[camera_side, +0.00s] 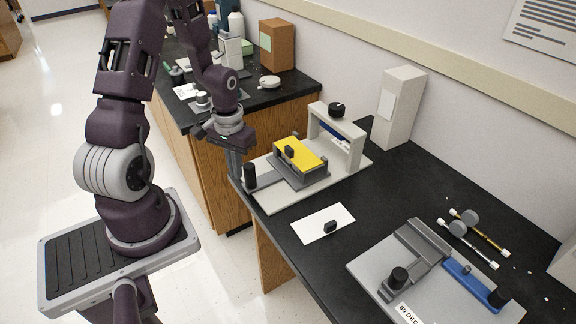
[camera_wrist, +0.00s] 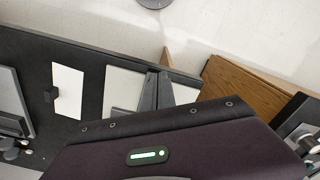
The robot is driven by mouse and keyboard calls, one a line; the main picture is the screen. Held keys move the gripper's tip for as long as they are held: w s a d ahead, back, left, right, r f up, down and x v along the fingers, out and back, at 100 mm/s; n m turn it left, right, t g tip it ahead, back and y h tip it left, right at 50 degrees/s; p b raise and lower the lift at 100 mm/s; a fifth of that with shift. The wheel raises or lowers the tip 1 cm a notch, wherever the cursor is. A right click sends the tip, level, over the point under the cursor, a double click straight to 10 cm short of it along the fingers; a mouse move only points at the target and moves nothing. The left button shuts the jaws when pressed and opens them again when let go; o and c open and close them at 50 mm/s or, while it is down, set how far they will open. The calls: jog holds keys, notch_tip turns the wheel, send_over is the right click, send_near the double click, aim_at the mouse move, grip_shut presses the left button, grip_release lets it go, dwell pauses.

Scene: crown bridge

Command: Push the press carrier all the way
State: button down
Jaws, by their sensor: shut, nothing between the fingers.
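In the side view the press carrier (camera_side: 302,178) is a grey block with a yellow plate (camera_side: 299,151) and a small black knob on top. It sits on a pale base plate (camera_side: 285,197), in front of the white press arch (camera_side: 355,150). The arch has a black knob (camera_side: 336,110) on top. A black upright handle (camera_side: 250,176) stands at the carrier's left end. My gripper (camera_side: 235,176) is shut and empty, pointing down at the base plate's left edge, just left of the handle.
A white card (camera_side: 323,223) with a black block (camera_side: 330,227) lies in front of the press. A grey fixture (camera_side: 415,248) with a blue slide (camera_side: 470,280) stands at the right front. A white box (camera_side: 398,105) stands behind. The black bench (camera_side: 385,200) is clear between them.

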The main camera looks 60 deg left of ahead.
send_over(277, 174)
jog(key=w, duration=0.2)
jog(key=shift+s, duration=0.25)
dwell(3.4)
jog(key=shift+w, duration=0.1)
jog(key=shift+a, duration=0.1)
jog(key=shift+s, duration=0.75)
notch_tip(277, 174, up, 7)
